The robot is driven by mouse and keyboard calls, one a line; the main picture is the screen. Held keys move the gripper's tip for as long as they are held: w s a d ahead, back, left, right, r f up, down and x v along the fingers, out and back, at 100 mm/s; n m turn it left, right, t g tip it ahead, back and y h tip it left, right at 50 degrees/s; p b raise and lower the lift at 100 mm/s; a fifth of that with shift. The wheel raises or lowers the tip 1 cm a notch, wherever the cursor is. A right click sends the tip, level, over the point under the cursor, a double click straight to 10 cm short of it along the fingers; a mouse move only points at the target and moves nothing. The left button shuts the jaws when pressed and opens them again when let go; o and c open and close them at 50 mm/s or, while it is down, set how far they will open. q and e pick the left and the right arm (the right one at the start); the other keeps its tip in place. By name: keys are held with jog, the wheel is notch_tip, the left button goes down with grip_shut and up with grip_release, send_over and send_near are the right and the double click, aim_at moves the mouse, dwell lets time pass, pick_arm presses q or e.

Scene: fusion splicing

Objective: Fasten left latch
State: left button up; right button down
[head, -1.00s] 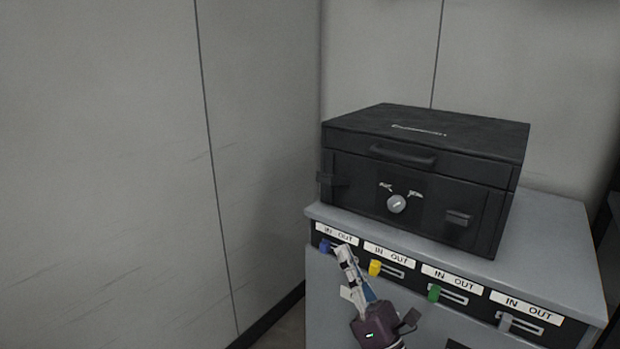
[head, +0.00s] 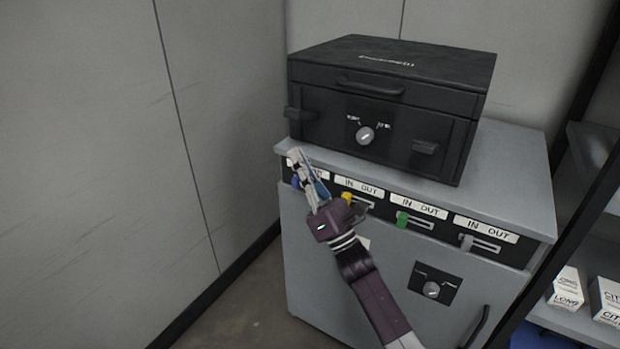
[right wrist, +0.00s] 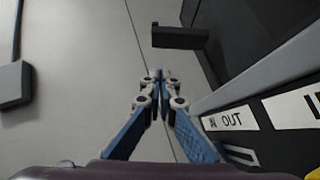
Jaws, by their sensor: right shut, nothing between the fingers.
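The black case (head: 383,92) sits closed on top of a grey cabinet. Its left latch (head: 298,115) is a dark tab sticking out at the case's front left side; it also shows in the right wrist view (right wrist: 180,38). A second latch (head: 426,147) is on the right of the case front. My right gripper (head: 296,156) is shut and empty, below the left latch and in front of the cabinet's top left edge. In the right wrist view its fingertips (right wrist: 159,75) meet, apart from the latch. My left gripper is not in view.
The grey cabinet (head: 520,180) has a row of "IN OUT" sliders with blue, yellow (head: 347,198), green (head: 402,220) and grey knobs, close to my right gripper. A grey wall (head: 90,150) stands at the left. A shelf with white boxes (head: 566,287) is at the right.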

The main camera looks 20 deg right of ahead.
aim_at(302, 115)
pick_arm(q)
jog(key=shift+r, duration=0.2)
pick_arm(e)
jog(key=shift+w+d+r, duration=0.1)
jog(key=shift+w+r, duration=0.25)
jog(key=shift+r, duration=0.45)
jog(key=shift+w+d+r, duration=0.1)
jog(key=shift+w+r, duration=0.3)
jog(key=shift+r, duration=0.45)
jog(key=shift+w+d+r, duration=0.1)
jog(key=shift+w+r, duration=0.25)
jog(key=shift+r, duration=0.45)
